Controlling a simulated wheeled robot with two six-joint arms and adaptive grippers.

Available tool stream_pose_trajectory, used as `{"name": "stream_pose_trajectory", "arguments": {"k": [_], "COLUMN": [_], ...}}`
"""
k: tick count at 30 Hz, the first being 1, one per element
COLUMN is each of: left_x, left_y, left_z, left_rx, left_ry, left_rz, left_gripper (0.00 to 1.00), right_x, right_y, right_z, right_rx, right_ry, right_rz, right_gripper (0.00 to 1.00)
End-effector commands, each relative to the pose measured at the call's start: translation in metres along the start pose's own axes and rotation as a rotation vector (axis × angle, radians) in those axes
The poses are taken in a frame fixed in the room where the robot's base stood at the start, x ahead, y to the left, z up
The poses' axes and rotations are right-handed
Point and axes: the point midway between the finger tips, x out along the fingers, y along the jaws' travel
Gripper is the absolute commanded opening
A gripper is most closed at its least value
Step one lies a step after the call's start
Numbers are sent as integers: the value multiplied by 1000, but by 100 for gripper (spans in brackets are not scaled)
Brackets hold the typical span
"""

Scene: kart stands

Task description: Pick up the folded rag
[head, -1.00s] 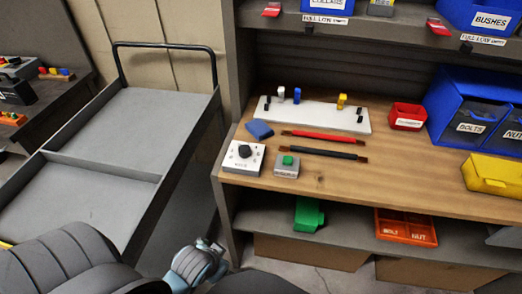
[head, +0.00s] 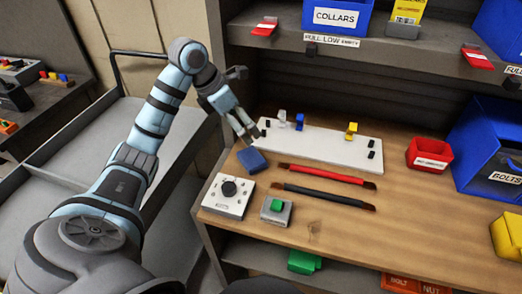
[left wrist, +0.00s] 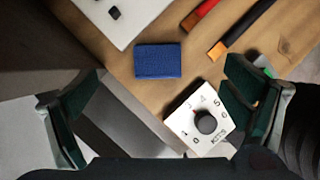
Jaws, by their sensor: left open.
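The folded rag is a small blue rectangle (head: 252,160) lying flat on the wooden bench top near its left edge. It also shows in the left wrist view (left wrist: 158,61), above the middle of the picture. My left gripper (head: 247,135) is over the bench's left edge, just above and behind the rag in the head view. In the left wrist view its two green-padded fingers (left wrist: 160,110) are wide apart with nothing between them, and the rag lies beyond them, untouched. My right gripper is not in view.
A white dial box (head: 229,196) and a grey box with a green button (head: 276,210) stand in front of the rag. A white fixture plate (head: 320,146) lies behind it. Red (head: 325,175) and black (head: 325,196) tools lie to its right. A shelf (head: 390,55) overhangs the back.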

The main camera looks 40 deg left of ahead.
Motion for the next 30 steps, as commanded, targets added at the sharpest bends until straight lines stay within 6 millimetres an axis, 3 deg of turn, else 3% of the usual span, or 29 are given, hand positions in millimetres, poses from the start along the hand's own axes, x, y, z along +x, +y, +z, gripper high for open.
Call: {"name": "stream_pose_trajectory", "arguments": {"k": [3,11,21,24,30], "left_x": [4,68,123,132,132], "left_y": [13,18,12,12,13], "left_z": [-18,-28,-35,-34,-34], "left_rx": [-28,-39,-36,-33,-33], "left_ry": [65,66,65,64,63], "left_rz": [41,43,41,43,43], "left_gripper": [94,94,94,94,91], "right_x": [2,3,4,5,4], "right_y": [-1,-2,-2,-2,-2], "right_z": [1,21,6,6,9], "right_rx": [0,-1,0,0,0], "right_ry": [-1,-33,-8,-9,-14], "right_rz": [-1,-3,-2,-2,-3], "right_gripper": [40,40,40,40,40]}}
